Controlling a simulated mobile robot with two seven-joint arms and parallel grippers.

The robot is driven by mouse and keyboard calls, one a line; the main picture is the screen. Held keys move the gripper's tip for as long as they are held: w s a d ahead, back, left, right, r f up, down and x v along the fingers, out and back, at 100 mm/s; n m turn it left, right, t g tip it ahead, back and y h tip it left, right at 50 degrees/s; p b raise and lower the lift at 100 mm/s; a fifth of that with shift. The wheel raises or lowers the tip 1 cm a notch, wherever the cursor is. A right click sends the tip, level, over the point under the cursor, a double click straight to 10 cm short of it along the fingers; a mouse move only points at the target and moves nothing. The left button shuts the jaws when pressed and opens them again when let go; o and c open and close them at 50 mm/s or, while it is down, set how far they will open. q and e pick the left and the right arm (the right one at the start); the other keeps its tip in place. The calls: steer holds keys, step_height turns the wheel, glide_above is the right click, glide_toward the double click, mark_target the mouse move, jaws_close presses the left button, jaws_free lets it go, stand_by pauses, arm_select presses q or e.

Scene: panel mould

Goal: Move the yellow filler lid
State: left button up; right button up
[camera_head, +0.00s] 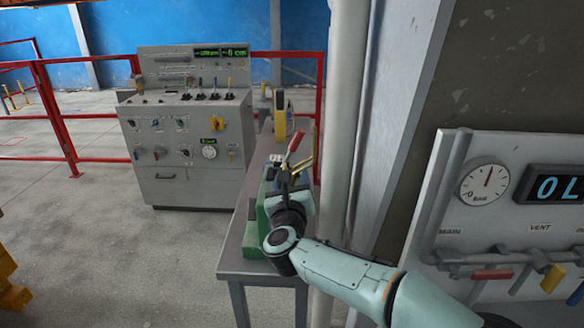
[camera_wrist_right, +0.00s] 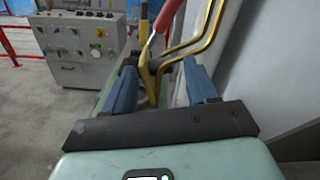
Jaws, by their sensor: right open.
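My right gripper (camera_head: 284,184) reaches over the green machine (camera_head: 252,232) on the narrow grey bench. In the right wrist view its two blue fingers (camera_wrist_right: 159,66) are apart. A narrow yellow piece (camera_wrist_right: 146,78) shows between them; I cannot tell for sure whether it is the filler lid, or whether a finger touches it. A red-handled lever (camera_head: 295,141) rises beside the gripper, and its handle also shows in the right wrist view (camera_wrist_right: 167,15). Bent yellow pipes (camera_wrist_right: 202,45) run to its right. The gripper hides part of the machine. My left gripper is out of view.
A yellow-fronted device (camera_head: 280,120) stands farther back on the bench (camera_head: 232,262). A grey control console (camera_head: 190,177) stands behind left. A pale column (camera_head: 343,120) is close on the right, with a gauge panel (camera_head: 520,150) beyond.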

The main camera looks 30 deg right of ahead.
mark_target(286, 166)
steer(key=p+x, duration=0.1)
steer(key=x, duration=0.4)
steer(key=shift+w, duration=0.1)
steer(key=c, duration=0.8)
steer(key=shift+c, duration=0.2)
steer(key=shift+w+a+f+n, duration=0.15)
steer(key=shift+a+n, duration=0.15)
steer(key=shift+n, duration=0.4)
steer(key=shift+w+a+r+n, duration=0.15)
steer(key=shift+a+n, duration=0.15)
steer(key=shift+n, duration=0.4)
steer(key=shift+w+a+f+n, duration=0.1)
steer(key=shift+a+f+n, duration=0.05)
steer(key=shift+n, duration=0.15)
steer(key=shift+w+a+n, duration=0.1)
steer(key=shift+a+n, duration=0.15)
steer(key=shift+n, duration=0.35)
steer(key=shift+w+a+f+n+p, duration=0.15)
steer(key=shift+a+n+p, duration=0.05)
steer(key=shift+n, duration=0.45)
steer(key=shift+w+a+f+n+p, duration=0.15)
steer(key=shift+a+f+n+p, duration=0.1)
steer(key=shift+n, duration=0.4)
